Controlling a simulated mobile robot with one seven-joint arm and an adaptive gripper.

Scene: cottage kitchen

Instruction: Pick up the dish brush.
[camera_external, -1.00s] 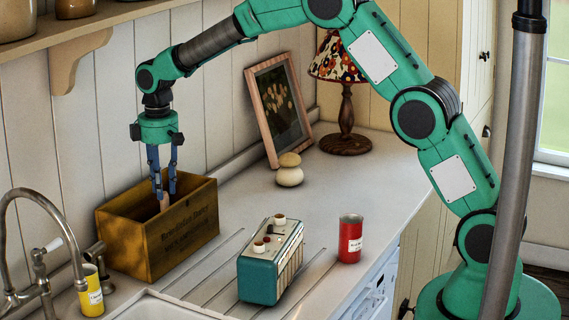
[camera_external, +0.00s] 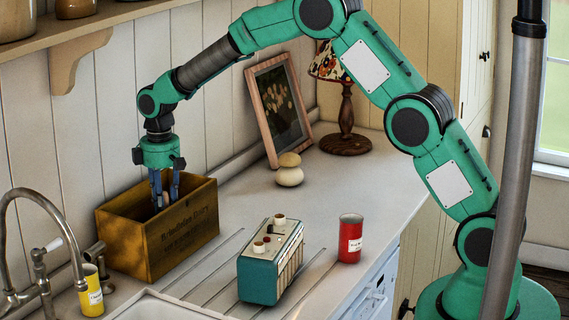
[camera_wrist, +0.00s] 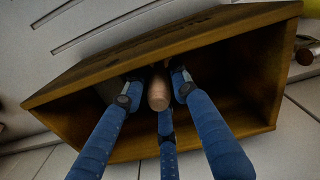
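The wooden crate (camera_external: 203,243) stands on the counter against the wall. A pinkish-tan rounded handle, likely the dish brush (camera_wrist: 158,94), sticks up inside the crate. Its lower part is hidden in the shadowed crate. My gripper (camera_external: 165,195) points down with its blue fingers reaching into the crate. In the wrist view the fingers of my gripper (camera_wrist: 156,100) stand around the handle, with gaps still showing near its upper end. I cannot tell whether the fingertips touch it lower down.
A teal radio (camera_external: 262,272) and a red can (camera_external: 350,240) stand right of the crate. A yellow can (camera_external: 91,292) and the tap (camera_external: 30,215) are at the left. A mushroom-shaped ornament (camera_external: 289,176), a picture frame (camera_external: 302,108) and a lamp (camera_external: 346,115) stand behind.

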